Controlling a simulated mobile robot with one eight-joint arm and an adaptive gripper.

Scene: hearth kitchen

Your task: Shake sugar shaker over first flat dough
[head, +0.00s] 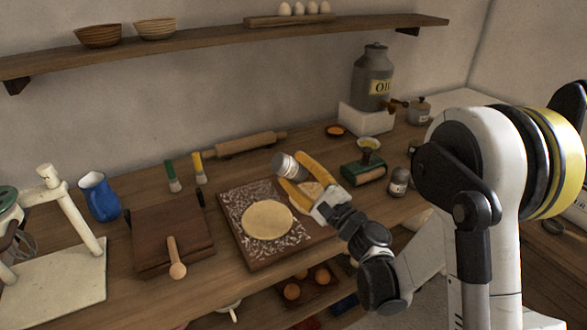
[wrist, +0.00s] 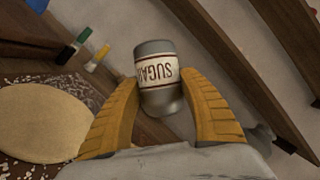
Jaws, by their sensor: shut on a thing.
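The sugar shaker (head: 286,166) is a small grey metal can, held tilted above the floured board (head: 240,251). In the wrist view the shaker (wrist: 158,80) sits between the yellow fingers, its SUGAR label upside down. My gripper (head: 295,178) is shut on it. A flat round dough (head: 268,220) lies on the board, below and slightly left of the shaker. It also shows at the left of the wrist view (wrist: 42,122). I cannot see any sugar falling.
A rolling pin (head: 250,145) lies behind the board, with two brushes (head: 197,167) to its left. A brown wooden board with a wooden tool (head: 175,258) is left of the dough. A green-and-wood tool (head: 363,172) and a jar (head: 399,182) stand right of my gripper.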

